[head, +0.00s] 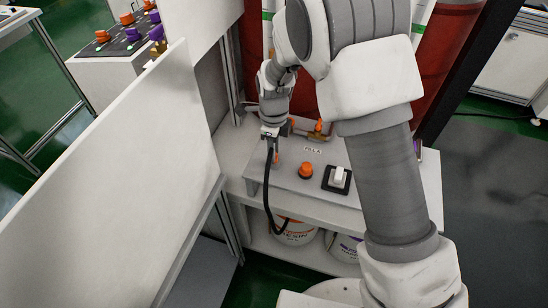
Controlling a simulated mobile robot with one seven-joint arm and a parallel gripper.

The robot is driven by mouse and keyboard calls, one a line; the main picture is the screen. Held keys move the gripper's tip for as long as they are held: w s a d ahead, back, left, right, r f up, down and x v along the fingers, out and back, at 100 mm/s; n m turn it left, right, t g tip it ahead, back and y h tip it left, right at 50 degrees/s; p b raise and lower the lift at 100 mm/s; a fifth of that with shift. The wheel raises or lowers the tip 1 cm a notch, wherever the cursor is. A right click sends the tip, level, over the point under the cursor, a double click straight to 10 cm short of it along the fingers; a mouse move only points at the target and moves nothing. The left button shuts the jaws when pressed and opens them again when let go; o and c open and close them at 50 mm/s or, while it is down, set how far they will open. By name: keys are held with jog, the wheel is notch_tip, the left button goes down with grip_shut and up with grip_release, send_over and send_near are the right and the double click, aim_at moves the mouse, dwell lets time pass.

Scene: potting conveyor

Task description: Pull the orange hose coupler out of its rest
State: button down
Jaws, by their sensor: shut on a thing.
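My gripper (271,133) points down over the left side of the grey panel box and is shut on the orange hose coupler (276,156). Only a small strip of orange shows just below the fingers; the rest of the coupler is hidden by them. A black hose (267,185) hangs from this spot and curves down past the box's front edge. The coupler's rest is not clearly visible, and I cannot tell whether the coupler still sits in it.
The panel box (318,194) carries an orange knob (305,170) and a white switch (338,178) on a black plate. An orange fitting (318,127) stands behind. White buckets (295,231) sit on the shelf below. A white partition (110,185) closes off the left.

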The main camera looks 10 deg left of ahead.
jog(key=shift+r, duration=0.15)
jog(key=shift+r+p, duration=1.25)
jog(key=shift+r, duration=0.25)
jog(key=shift+r, duration=0.2)
jog(key=shift+r+p, duration=1.15)
jog(key=shift+r, duration=0.15)
notch_tip(320, 180, up, 7)
jog(key=p, duration=0.5)
dwell(0.4)
